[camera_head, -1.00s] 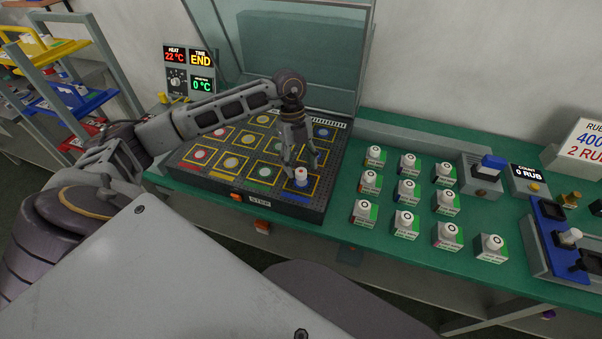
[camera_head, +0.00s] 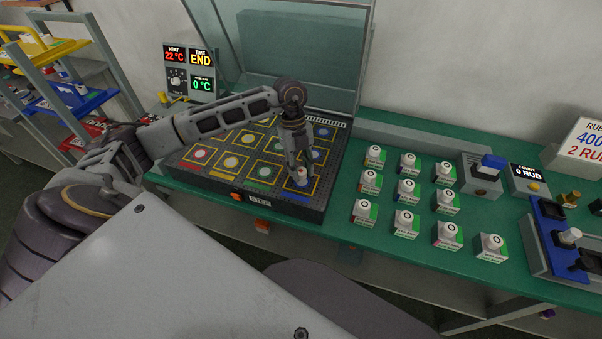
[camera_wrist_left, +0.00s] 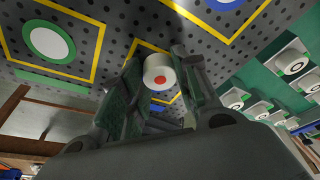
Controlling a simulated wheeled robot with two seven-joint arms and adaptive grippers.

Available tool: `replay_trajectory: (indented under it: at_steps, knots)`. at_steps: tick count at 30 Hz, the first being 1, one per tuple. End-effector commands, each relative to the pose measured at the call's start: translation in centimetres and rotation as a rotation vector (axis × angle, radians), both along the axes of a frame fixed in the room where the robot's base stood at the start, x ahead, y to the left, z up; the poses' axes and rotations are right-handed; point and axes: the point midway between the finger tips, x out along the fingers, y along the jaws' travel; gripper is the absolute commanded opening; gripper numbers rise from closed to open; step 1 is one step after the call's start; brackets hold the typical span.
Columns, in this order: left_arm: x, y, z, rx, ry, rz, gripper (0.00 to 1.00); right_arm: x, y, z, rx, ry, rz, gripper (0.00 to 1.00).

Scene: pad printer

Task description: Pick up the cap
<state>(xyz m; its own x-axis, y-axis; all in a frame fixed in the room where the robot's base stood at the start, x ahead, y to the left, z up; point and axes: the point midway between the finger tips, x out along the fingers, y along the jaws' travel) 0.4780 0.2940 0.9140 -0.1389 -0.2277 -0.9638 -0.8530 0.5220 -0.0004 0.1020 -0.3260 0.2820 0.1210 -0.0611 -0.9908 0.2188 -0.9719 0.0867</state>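The cap (camera_head: 302,177) is a small white cylinder with a red dot on its top. It stands upright on the front right square of the dark perforated plate (camera_head: 230,197), a square with a yellow outline and a blue mark. My left gripper (camera_head: 299,168) is down at the cap from above. In the left wrist view the cap (camera_wrist_left: 158,76) sits between the two fingers of my left gripper (camera_wrist_left: 158,60). The fingers are apart on either side of it, with no clear grip visible. My right gripper is not in view.
Several white-topped boxes (camera_head: 406,189) stand in rows on the green table (camera_head: 375,245) right of the plate. A raised clear lid (camera_head: 290,45) stands behind the plate. A control panel (camera_head: 189,75) is at its back left. Shelves with coloured trays (camera_head: 62,102) stand at far left.

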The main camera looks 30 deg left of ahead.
Motion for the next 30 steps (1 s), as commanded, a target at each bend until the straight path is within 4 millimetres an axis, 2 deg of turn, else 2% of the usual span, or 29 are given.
replay_trajectory:
  at_steps: [11, 17, 30]
  knots:
    - [0.0, 0.0, 0.1, 0.000, 0.000, 0.000, 0.21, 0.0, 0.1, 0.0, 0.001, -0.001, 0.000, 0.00]
    - [0.0, 0.0, 1.1, 0.000, 0.000, -0.001, 0.21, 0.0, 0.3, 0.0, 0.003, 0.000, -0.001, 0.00]
    - [0.1, 0.0, 7.1, 0.000, -0.002, -0.001, 0.21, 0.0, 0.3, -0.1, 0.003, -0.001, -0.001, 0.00]
